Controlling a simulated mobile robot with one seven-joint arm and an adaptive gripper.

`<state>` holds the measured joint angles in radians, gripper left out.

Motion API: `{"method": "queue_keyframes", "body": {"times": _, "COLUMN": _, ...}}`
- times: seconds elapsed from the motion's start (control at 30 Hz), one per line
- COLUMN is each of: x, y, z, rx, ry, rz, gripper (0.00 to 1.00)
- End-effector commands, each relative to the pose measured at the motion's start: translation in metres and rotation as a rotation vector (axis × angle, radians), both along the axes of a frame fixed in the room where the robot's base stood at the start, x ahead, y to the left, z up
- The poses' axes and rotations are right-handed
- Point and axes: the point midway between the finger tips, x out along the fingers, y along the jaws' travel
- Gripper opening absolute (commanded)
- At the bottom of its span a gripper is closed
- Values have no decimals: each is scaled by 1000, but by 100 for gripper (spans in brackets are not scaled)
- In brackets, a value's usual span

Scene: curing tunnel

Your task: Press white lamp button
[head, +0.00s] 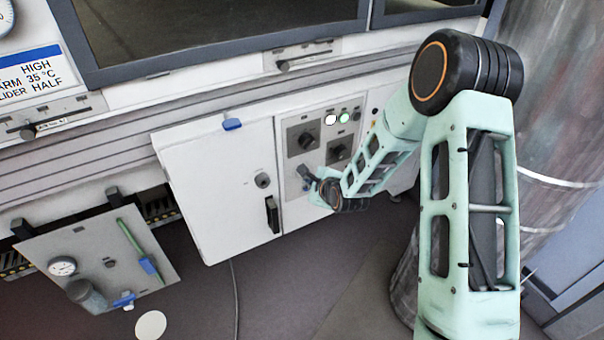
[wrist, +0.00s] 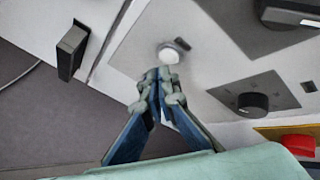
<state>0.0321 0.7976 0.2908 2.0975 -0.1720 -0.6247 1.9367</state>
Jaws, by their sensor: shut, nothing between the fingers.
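A white round button (wrist: 168,53) stands on the light grey control panel (wrist: 130,45) just beyond my fingertips in the wrist view. My gripper (wrist: 158,78) is shut and empty, its fingertips pointing at the button's lower side. I cannot tell whether they touch it. In the head view my gripper (head: 308,178) is at the lower left of the panel (head: 291,128), and it and my arm hide the button there.
Black knobs (head: 306,140) (wrist: 252,102) are on the panel. A red button (wrist: 300,143) on yellow lies to the right in the wrist view. The cabinet door's black handle (head: 272,214) is left of my gripper. A hanging plate (head: 90,262) with a gauge is farther left.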

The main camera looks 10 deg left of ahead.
Motion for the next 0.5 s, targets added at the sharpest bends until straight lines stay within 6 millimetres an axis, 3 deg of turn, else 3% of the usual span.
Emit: {"method": "queue_keyframes", "body": {"times": 0.5, "x": 6, "y": 4, "z": 0, "rx": 1, "ry": -1, "rz": 0, "gripper": 0}}
